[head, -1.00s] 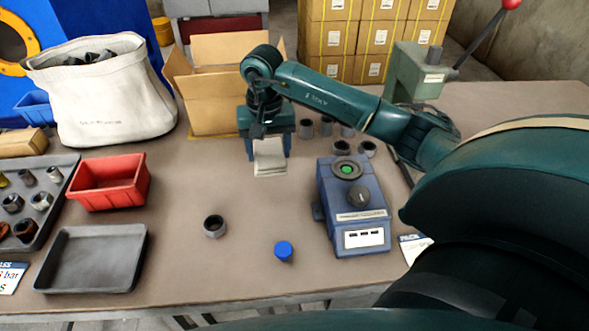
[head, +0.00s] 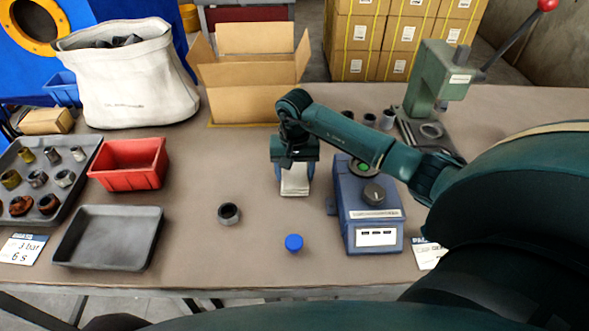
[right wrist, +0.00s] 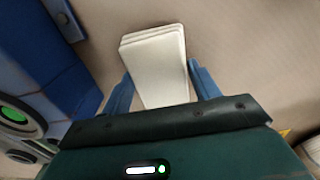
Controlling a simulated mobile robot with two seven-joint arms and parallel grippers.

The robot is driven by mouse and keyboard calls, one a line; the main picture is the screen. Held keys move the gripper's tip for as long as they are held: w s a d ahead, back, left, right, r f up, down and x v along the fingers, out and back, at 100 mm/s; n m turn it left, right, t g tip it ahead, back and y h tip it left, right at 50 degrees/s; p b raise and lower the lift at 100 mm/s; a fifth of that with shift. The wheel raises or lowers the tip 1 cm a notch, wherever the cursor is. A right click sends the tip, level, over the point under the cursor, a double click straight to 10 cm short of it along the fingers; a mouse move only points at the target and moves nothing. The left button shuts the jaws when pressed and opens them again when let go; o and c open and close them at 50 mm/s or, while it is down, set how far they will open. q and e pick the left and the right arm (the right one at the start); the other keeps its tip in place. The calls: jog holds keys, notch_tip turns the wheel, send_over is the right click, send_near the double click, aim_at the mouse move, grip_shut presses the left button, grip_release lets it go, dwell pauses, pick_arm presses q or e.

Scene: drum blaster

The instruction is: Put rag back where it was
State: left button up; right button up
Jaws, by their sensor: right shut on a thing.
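The rag (head: 295,186) is a folded, off-white, layered cloth. My right gripper (head: 294,178) is shut on it, left of the blue device in the head view. In the right wrist view the rag (right wrist: 155,62) sits between the two blue fingers of the gripper (right wrist: 162,88) and sticks out past their tips. The brown tabletop shows below it; I cannot tell whether the rag touches the table. My left gripper is not in view.
A blue device (head: 372,218) stands just right of the rag. A blue cap (head: 294,242) and a dark ring (head: 228,213) lie nearby. An open cardboard box (head: 245,104) stands behind. A grey tray (head: 75,250) and red bin (head: 131,164) are left. The front middle table is mostly clear.

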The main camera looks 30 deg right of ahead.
aim_at(295, 174)
jog(key=shift+f, duration=0.1)
jog(key=o, duration=0.9)
jog(key=shift+r, duration=0.3)
jog(key=shift+r+b, duration=0.5)
jog(key=shift+r, duration=5.4)
